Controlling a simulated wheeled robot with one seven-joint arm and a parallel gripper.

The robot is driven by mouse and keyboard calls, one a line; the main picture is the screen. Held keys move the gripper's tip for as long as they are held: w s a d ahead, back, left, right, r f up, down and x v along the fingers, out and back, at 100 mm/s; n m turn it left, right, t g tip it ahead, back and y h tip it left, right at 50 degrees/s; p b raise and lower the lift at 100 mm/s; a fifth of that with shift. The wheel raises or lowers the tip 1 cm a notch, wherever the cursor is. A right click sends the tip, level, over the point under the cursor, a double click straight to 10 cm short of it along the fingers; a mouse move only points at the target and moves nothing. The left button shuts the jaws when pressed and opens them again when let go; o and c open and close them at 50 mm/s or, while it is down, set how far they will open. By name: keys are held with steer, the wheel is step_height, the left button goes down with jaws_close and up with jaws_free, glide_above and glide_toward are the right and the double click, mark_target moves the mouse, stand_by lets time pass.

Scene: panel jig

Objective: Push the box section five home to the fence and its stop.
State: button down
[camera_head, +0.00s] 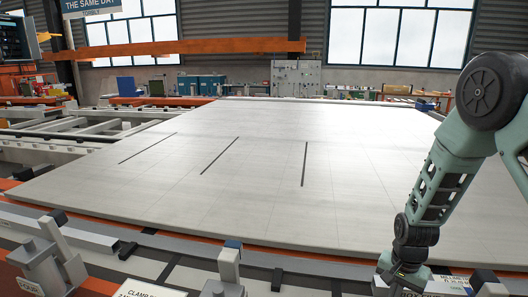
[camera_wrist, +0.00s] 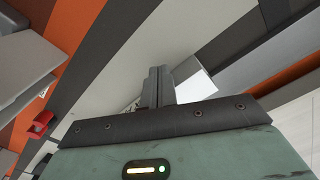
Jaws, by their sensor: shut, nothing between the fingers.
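My gripper (camera_wrist: 158,76) is shut with its two grey fingers together and nothing between them, in the middle of the wrist view. It is over a light grey surface, beside a white plate (camera_wrist: 196,86). I cannot tell whether the fingers touch anything. In the head view my arm reaches down at the lower right and the fingers cannot be made out. A label reading BOX FIVE (camera_head: 412,282) shows beside the wrist, partly cut off. I cannot pick out box section five, the fence or its stop with certainty; my arm and the frame edge hide that area.
A large pale panel (camera_head: 230,190) with dark slots fills the bench. A red part (camera_wrist: 42,122) and grey fittings show at the wrist view's left.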

steer(key=shift+s+a+r, duration=0.1)
steer(key=shift+s, duration=0.4)
step_height(320, 180, up, 8)
steer(key=p, duration=0.6)
steer(key=s+a+r+n+y, duration=0.1)
steer(key=s+a+r+n, duration=0.6)
steer(key=a+r, duration=0.6)
steer(key=s+a+r+n, duration=0.3)
steer(key=s+r+n, duration=0.1)
steer(key=s, duration=0.5)
steer(key=s+a+r+n, duration=0.3)
steer(key=s+n, duration=0.2)
steer(key=s, duration=0.4)
steer(key=shift+s+a+r, duration=0.15)
steer(key=shift+s+r, duration=0.05)
steer(key=shift+r, duration=0.2)
